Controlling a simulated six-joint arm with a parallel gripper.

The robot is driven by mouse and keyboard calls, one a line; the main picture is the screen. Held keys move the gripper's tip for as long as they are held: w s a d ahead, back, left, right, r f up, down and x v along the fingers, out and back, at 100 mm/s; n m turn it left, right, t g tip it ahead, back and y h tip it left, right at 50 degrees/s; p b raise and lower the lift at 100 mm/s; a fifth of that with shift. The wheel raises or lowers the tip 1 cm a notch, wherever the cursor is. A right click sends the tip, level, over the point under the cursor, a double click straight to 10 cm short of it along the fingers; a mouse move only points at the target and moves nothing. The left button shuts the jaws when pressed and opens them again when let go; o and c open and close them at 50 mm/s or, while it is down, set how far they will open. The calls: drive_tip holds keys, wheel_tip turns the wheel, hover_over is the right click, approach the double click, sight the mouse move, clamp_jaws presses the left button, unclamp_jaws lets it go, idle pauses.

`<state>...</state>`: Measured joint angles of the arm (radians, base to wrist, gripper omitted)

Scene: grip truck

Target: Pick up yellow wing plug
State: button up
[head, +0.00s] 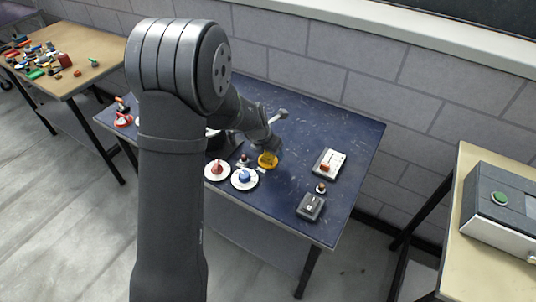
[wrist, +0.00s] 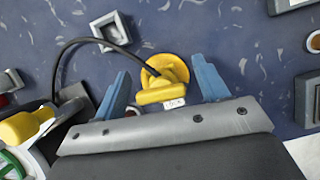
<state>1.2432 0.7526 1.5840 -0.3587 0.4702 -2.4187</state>
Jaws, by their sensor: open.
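The yellow wing plug (wrist: 165,78) lies on the dark blue tabletop, a round yellow piece with a raised wing and a small white label. In the wrist view it is between the two blue fingers of my gripper (wrist: 160,68). The fingers are open, one on each side, with gaps visible between them and the plug. A black cable (wrist: 72,44) curves to the plug's left side. In the head view the yellow plug (head: 267,160) shows just below the end of my arm, which hides part of the area around it.
In the head view, red (head: 217,169) and blue (head: 244,177) knobs on white discs stand left and in front of the plug. A grey box (head: 311,206) and a white switch panel (head: 329,163) are to the right. The table's right side has clear patches.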

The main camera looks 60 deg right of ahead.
drive_tip(key=shift+c, duration=0.5)
drive_tip(key=c, duration=1)
